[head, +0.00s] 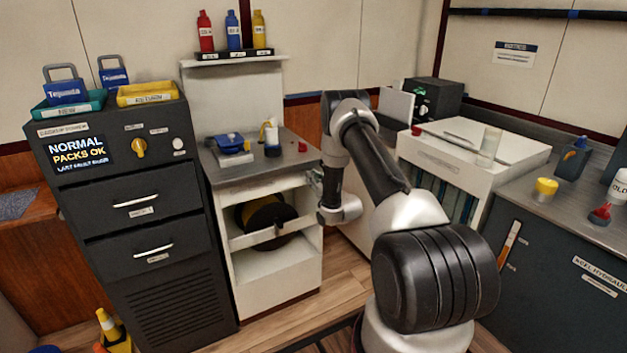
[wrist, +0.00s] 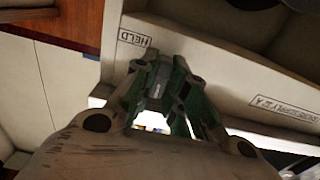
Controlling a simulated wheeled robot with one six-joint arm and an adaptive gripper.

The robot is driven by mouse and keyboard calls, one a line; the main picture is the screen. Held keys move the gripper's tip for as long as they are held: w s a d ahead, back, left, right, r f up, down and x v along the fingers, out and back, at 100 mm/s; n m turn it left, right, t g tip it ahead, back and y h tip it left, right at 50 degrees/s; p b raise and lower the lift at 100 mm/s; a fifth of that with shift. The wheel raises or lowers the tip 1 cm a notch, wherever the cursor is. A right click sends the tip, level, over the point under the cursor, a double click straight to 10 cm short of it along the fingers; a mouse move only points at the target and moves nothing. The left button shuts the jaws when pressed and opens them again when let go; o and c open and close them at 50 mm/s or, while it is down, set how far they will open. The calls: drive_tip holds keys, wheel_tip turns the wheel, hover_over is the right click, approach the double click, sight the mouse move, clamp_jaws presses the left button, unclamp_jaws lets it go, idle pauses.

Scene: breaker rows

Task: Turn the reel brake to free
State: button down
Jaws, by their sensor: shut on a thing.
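The dark cable reel (head: 268,218) sits in the open white cabinet (head: 245,286), behind a pale cross rail (head: 250,238). In the wrist view a label reading HELD (wrist: 133,40), upside down, is on the pale panel beside my fingers. A second label (wrist: 285,108) farther right is too blurred to read. My gripper (wrist: 165,75) is shut on a small dark grey piece (wrist: 156,88), which looks like the reel brake's handle. The fingers cover most of it, so its angle cannot be told. In the head view my gripper (head: 315,182) is at the cabinet's right front edge, partly hidden by my wrist.
A dark drawer cabinet (head: 135,240) stands left of the reel cabinet. A white counter unit (head: 460,165) is behind and right of my arm. Blue and yellow items stand on the reel cabinet's top (head: 292,155). Wooden floor (head: 335,290) is clear in front.

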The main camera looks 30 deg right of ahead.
drive_tip(key=shift+f, duration=0.1)
drive_tip(key=c, duration=1.4)
unclamp_jaws()
drive_tip(key=shift+c, duration=0.2)
drive_tip(key=s, duration=1.2)
drive_tip(key=shift+d, duration=0.2)
